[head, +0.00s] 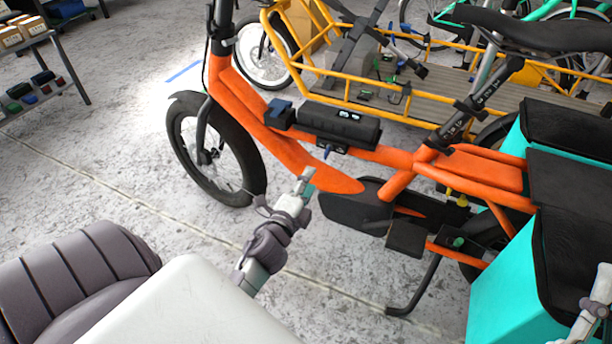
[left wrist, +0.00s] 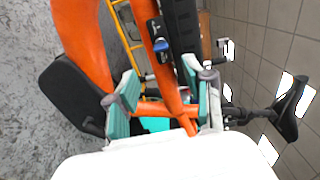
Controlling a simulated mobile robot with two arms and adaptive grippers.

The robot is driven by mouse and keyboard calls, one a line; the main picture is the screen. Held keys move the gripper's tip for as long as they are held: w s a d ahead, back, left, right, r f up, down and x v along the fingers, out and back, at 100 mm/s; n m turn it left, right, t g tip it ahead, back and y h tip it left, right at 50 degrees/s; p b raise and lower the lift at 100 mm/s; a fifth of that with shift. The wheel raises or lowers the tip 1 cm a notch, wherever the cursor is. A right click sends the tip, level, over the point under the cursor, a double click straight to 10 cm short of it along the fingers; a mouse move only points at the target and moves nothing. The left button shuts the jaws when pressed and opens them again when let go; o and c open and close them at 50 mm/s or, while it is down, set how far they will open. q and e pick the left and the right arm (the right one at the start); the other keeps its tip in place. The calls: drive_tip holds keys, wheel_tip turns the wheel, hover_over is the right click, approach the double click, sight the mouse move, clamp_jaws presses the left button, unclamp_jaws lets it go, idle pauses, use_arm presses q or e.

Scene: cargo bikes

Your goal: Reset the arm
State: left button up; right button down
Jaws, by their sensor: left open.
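My left gripper (head: 305,182) is in front of the orange cargo bike's frame (head: 285,150), near the middle of the head view. In the left wrist view its two teal-padded fingers (left wrist: 165,103) stand apart, with nothing held between them. Orange tubes (left wrist: 160,108) show behind the fingers. A black battery pack (head: 340,124) with a blue key (head: 328,153) sits on the bike's frame, above and right of the gripper. Part of my right gripper (head: 597,308) shows at the lower right edge; its fingertips are not clear.
Teal cargo bags (head: 508,285) with black tops hang at the bike's rear, on the right. A yellow cargo bike (head: 350,100) stands behind. A shelf (head: 35,98) with boxes is at the upper left.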

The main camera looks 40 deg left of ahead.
use_arm(q)
drive_tip(key=shift+s+d, duration=0.15)
drive_tip(key=shift+s, duration=0.5)
